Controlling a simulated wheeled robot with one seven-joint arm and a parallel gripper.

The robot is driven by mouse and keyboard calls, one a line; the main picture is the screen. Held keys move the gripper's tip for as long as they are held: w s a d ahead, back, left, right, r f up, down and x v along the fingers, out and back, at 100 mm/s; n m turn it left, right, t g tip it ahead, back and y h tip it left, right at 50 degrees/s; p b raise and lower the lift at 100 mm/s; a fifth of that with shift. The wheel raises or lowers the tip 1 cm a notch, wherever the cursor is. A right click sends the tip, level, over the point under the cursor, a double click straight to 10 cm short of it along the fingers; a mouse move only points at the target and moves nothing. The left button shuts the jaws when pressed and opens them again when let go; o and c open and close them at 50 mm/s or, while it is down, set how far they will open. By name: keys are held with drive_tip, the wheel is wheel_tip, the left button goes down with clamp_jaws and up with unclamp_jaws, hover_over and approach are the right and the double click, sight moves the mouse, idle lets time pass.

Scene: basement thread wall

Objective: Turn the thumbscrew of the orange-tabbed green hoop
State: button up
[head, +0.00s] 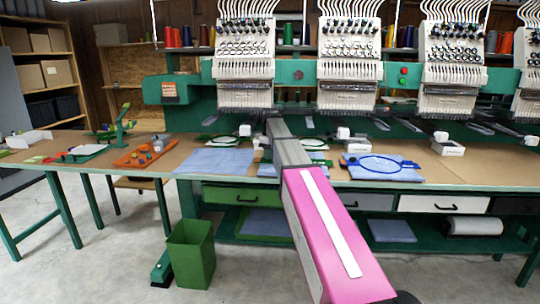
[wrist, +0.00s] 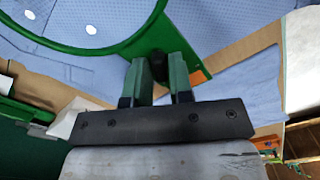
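The green hoop (wrist: 100,47) arcs across the top of the wrist view around pale blue cloth. A green bracket (wrist: 155,42) stands on its rim, and an orange tab (wrist: 199,77) shows just right of my fingers. My gripper (wrist: 161,68) is at this bracket, its two green fingers a narrow gap apart. The thumbscrew is not clearly visible; the fingertips cover that spot, and I cannot tell whether they touch it. In the head view my arm hides the gripper. Green hoops show left (head: 220,141) and right (head: 315,145) of my arm; which one is at my gripper is unclear.
A blue hoop (head: 382,165) lies on blue cloth to the right. Embroidery heads (head: 245,60) hang over the table (head: 480,168). An orange tray (head: 145,157) and a green stand (head: 123,125) are at the left. A green bin (head: 190,252) stands on the floor.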

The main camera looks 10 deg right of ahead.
drive_tip(key=shift+o, duration=1)
wheel_tip(320, 180, up, 11)
drive_tip(key=shift+s+f, duration=0.1)
